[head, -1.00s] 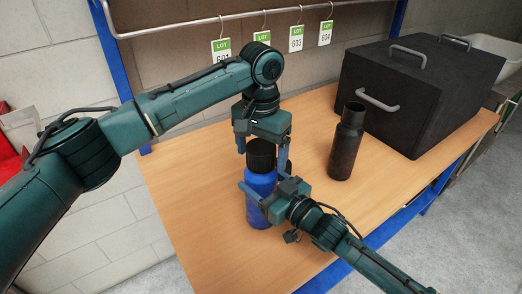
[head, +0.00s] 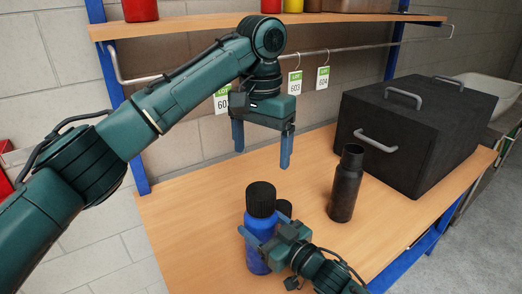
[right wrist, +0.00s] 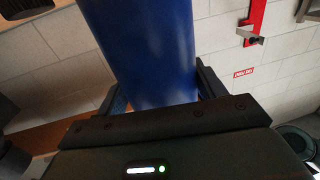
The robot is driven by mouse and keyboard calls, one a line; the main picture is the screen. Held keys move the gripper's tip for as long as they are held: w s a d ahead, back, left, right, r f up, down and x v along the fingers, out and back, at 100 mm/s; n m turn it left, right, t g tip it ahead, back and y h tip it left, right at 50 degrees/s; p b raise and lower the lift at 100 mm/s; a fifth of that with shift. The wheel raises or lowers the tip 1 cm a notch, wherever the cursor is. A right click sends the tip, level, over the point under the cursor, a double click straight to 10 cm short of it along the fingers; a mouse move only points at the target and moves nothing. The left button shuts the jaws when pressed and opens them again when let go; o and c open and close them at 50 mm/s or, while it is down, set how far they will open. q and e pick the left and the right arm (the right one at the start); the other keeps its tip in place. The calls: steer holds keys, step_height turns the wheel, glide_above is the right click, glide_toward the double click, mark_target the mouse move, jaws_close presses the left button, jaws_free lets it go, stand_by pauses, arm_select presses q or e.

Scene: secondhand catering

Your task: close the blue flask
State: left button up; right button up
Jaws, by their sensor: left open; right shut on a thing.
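The blue flask (head: 257,262) stands upright on the wooden table with a black cap (head: 261,198) on its top. I cannot tell how tight the cap is. My right gripper (head: 264,221) is shut on the flask's body, below the cap. In the right wrist view the blue body (right wrist: 150,50) fills the space between the fingers. My left gripper (head: 262,158) is open and empty, pointing down above the cap, with clear air between.
A dark round thing (head: 284,207) shows partly behind the blue flask. A dark open-necked bottle (head: 345,185) stands to the right, and a black box with handles (head: 415,140) beyond it. A shelf (head: 200,27) and a rail with hanging lot tags (head: 295,81) are behind my left arm.

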steer(key=o, duration=1.9)
steer(key=shift+o, duration=0.2)
arm_select(q)
steer(key=shift+f+b, duration=0.6)
steer(key=shift+f, duration=0.05)
arm_select(e)
steer(key=v, duration=1.3)
steer(key=shift+s+d, duration=0.1)
